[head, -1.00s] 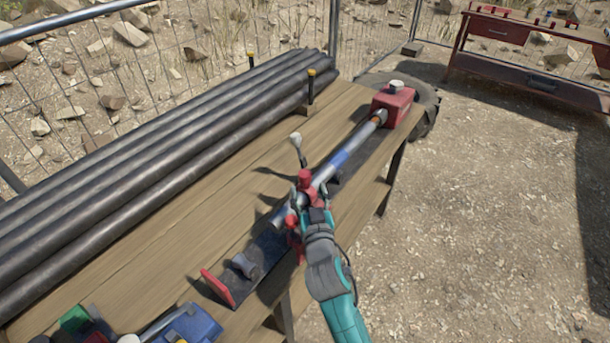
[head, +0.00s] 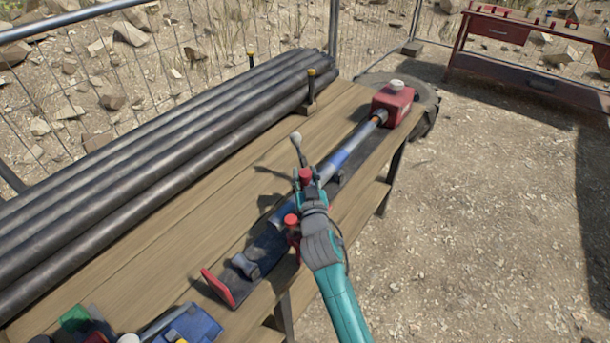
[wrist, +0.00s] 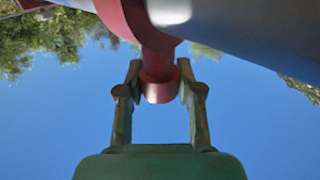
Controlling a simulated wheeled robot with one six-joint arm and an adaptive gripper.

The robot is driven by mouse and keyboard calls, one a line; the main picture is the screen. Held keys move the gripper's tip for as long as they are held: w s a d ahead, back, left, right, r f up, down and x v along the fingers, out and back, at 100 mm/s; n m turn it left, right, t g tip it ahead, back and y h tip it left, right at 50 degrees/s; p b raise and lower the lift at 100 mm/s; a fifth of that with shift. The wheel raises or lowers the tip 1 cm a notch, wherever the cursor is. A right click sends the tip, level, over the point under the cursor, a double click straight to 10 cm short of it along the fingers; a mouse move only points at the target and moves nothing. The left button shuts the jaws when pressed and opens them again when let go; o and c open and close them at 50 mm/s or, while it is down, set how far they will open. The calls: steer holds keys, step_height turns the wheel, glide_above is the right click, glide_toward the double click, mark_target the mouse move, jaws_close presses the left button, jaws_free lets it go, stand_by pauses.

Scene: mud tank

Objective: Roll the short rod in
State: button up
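A thin metal rod with a blue section (head: 340,160) lies along a dark rail on the wooden bench. Its far end, with a copper-coloured part, meets a red block (head: 395,105) with a pale cap. A red clamp with a red knob (head: 305,175) sits around the rod at mid-length. My gripper (head: 308,187) is at this clamp, reaching from the front edge of the bench. In the wrist view my fingers (wrist: 160,68) sit on both sides of a red knob (wrist: 159,88) and appear to touch it. The grey rod (wrist: 250,30) passes above. The gripper hides part of the clamp.
A white-tipped lever (head: 297,140) stands beside the clamp. Several dark pipes (head: 160,150) lie along the back of the bench. A small roller (head: 245,266) and a red end plate (head: 218,287) are on the near rail. A blue case (head: 190,328) is at the near corner.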

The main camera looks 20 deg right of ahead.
jaws_close()
steer(key=shift+w+d, duration=0.8)
steer(key=shift+d, duration=0.35)
steer(key=shift+r, duration=0.1)
steer(key=o, duration=0.9)
jaws_free()
steer(key=shift+s+a, duration=0.1)
steer(key=shift+s, duration=0.4)
steer(key=s, duration=0.3)
steer(key=s+a, duration=0.1)
steer(key=s, duration=0.6)
steer(key=shift+s+a, duration=0.3)
steer(key=shift+s, duration=0.1)
